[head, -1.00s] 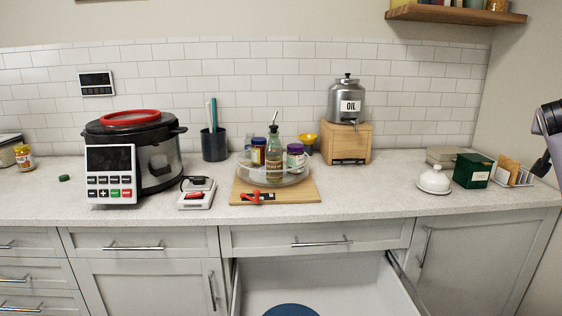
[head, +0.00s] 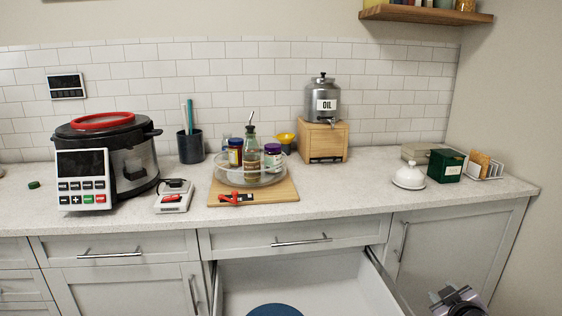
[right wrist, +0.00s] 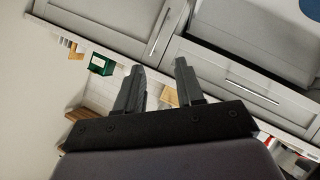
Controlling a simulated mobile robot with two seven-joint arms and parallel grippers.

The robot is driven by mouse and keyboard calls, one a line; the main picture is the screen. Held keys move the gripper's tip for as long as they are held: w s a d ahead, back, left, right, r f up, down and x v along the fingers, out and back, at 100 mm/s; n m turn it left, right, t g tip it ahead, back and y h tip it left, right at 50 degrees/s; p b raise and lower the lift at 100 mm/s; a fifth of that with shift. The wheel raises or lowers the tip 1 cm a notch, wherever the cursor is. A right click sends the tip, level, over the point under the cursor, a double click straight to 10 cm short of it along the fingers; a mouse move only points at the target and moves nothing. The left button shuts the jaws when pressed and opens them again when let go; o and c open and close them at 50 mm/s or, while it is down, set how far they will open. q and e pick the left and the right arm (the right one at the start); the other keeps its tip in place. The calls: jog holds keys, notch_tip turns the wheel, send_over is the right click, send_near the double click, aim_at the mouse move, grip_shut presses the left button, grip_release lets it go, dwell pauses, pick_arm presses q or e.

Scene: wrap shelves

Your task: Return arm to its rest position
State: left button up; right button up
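My right arm (head: 458,302) shows at the bottom right of the head view, in front of the right lower cabinet and below the counter. In the right wrist view my right gripper (right wrist: 160,66) has its two dark fingers spread apart, with nothing between them. My left arm and gripper are not in the head view.
A drawer (head: 335,275) stands open below the counter (head: 330,195), with a blue round item (head: 274,310) inside. The counter holds a cooker (head: 130,150), a wooden board (head: 285,193), an oil dispenser (head: 323,103), a white domed dish (head: 408,175) and a green box (head: 446,165).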

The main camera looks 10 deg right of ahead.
jog(key=s+a+f+n+g+y, duration=0.1)
jog(key=s+a+f+y, duration=0.1)
jog(key=s+a+f, duration=0.45)
jog(key=s+a+f+n+g+y, duration=0.1)
jog(key=s+a+f+n+y, duration=0.15)
jog(key=s, duration=0.65)
jog(key=s+a+f+n+g+y, duration=0.1)
jog(key=s+a+f+y, duration=0.1)
jog(key=s+a+f, duration=0.5)
jog(key=s+a+r+m+t, duration=0.1)
jog(key=a+m, duration=0.4)
jog(key=a, duration=0.4)
jog(key=shift+s+r, duration=0.15)
jog(key=shift+r, duration=0.15)
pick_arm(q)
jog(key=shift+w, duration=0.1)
pick_arm(e)
jog(key=shift+y, duration=0.25)
